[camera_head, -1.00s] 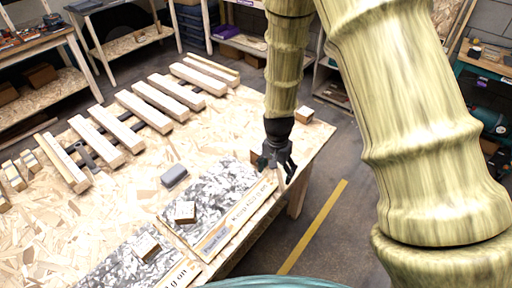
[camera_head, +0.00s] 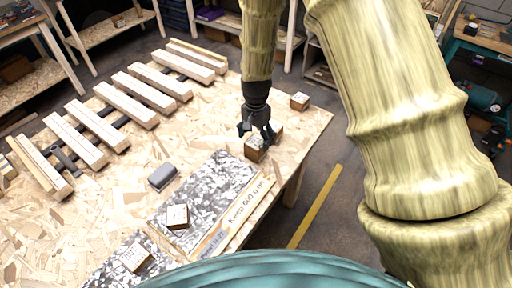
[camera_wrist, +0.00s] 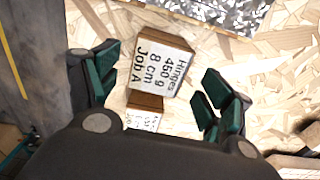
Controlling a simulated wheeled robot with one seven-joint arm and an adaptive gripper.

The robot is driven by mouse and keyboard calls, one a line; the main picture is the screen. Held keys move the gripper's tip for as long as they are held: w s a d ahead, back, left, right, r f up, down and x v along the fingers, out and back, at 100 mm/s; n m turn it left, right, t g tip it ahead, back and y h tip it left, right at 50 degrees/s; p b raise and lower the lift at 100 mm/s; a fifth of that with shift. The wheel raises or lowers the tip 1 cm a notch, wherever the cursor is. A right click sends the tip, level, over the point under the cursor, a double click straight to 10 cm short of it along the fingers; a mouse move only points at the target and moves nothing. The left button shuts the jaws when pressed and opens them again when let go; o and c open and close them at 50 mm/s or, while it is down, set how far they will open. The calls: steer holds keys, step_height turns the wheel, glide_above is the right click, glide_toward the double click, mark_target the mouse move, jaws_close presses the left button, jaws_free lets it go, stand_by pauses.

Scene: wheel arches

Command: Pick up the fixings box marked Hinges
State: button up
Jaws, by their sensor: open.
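The Hinges box (camera_wrist: 158,68) is a small brown carton whose white top label reads "Hinges 450 g 8 cm Job A" in the wrist view. In the head view the box (camera_head: 254,154) stands on the chipboard table (camera_head: 190,125) just beyond the speckled mat, partly hidden by my gripper (camera_head: 258,134). In the wrist view my gripper (camera_wrist: 160,86) is open, with one green-padded finger left of the box and one right of it. The box shows between them, nearer the left finger. I cannot tell whether either finger touches it.
A second small box (camera_wrist: 143,118) is close behind the Hinges box in the wrist view. Two more boxes (camera_head: 177,216) (camera_head: 136,256) lie on or by the mats. A grey case (camera_head: 163,177) and wooden slats (camera_head: 125,100) lie left.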

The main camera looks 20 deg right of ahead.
steer(key=shift+s, duration=0.15)
steer(key=shift+f, duration=0.1)
steer(key=shift+f+p, duration=1.1)
steer(key=shift+f, duration=1.5)
steer(key=c, duration=1.4)
